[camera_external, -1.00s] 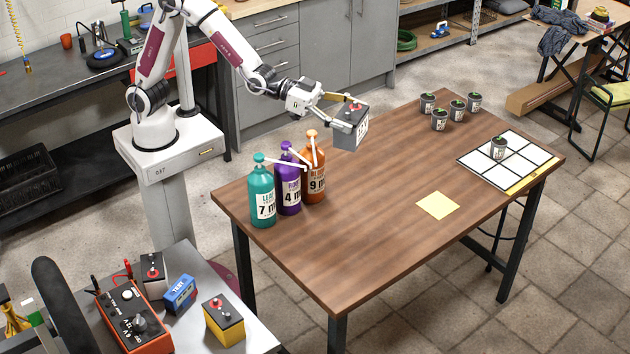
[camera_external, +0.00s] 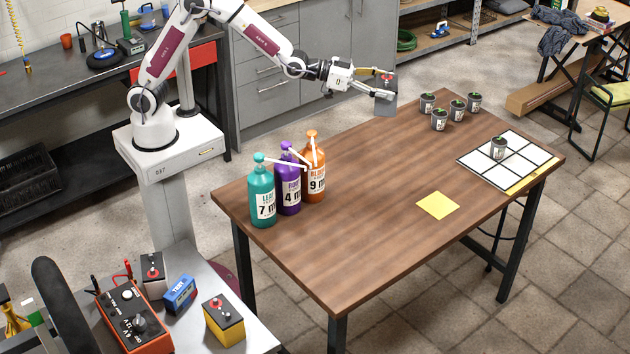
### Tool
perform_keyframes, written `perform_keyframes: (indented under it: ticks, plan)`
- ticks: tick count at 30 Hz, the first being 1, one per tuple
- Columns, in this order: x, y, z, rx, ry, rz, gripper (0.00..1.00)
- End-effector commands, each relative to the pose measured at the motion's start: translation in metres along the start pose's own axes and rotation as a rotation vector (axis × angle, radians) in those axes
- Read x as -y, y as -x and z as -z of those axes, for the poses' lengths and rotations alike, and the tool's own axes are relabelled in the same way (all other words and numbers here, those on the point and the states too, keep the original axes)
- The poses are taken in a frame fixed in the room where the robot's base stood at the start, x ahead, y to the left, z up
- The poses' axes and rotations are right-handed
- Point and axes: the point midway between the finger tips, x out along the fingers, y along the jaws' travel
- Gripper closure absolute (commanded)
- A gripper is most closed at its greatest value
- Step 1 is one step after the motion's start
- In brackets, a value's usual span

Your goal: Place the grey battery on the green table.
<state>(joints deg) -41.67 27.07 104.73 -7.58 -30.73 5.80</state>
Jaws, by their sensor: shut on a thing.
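My gripper (camera_external: 383,92) is shut on the grey battery (camera_external: 384,107), a block with a dark top and a red spot on it. The gripper holds it in the air, over or just behind the far left edge of the brown wooden table (camera_external: 370,215). The battery is apart from the tabletop in the picture, and the fingers hide part of its upper side. I see no table with a clearly green top; the large table in view is brown wood.
Teal (camera_external: 262,195), purple (camera_external: 288,182) and orange (camera_external: 315,170) pump bottles stand at the table's left. Several small potted plants (camera_external: 439,120) stand at its far end, near a white grid board (camera_external: 515,165). A yellow note (camera_external: 438,205) lies at the right; the middle is clear.

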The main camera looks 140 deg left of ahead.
Motion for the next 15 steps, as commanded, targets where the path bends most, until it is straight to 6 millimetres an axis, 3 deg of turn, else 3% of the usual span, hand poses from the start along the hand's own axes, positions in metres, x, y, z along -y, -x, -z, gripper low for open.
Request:
perform_keyframes:
  ticks: [8, 15]
  plan:
    - [-0.003, -0.006, -0.032, 0.000, -0.001, -0.004, 0.82]
    - [-0.003, -0.015, -0.075, 0.002, -0.002, -0.004, 0.82]
